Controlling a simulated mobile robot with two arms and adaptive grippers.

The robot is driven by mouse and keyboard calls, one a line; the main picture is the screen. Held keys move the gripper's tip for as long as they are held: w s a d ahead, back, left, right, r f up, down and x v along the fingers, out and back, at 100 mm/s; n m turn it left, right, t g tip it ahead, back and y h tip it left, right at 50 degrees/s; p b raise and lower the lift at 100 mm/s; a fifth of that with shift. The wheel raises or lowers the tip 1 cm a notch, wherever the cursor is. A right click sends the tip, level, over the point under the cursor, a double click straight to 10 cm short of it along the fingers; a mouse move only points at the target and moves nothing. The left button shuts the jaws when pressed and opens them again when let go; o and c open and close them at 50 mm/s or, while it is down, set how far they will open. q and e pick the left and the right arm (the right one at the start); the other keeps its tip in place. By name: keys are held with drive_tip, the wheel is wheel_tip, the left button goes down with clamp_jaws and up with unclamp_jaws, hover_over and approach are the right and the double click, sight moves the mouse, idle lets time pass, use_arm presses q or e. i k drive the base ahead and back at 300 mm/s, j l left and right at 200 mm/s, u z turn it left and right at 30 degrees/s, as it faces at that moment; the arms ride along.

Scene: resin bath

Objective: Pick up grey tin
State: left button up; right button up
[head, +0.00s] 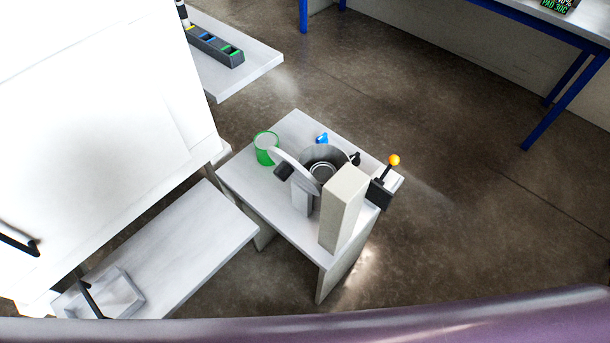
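A grey round tin (322,172) seems to sit inside the open round chamber of a grey machine (342,208) on a small white table (245,187). I see mainly its rim from above, and the chamber wall hides its sides. Neither of my grippers shows in the head view.
A lower white surface with a square tray (115,297) lies front left. Open floor (455,220) is to the right.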

sight(322, 172)
drive_tip(key=l+u, duration=0.3)
drive_tip(key=l, duration=0.15)
drive_tip(key=l+u, duration=0.25)
drive_tip(key=l, duration=0.25)
drive_tip(key=k+l+u, duration=0.15)
drive_tip(key=l+u, duration=0.15)
drive_tip(key=l, duration=0.15)
drive_tip(key=k+l+u, duration=0.1)
drive_tip(key=l+u, duration=0.2)
drive_tip(key=l, duration=0.15)
drive_tip(key=k+l+u, duration=0.3)
drive_tip(key=i+l, duration=0.1)
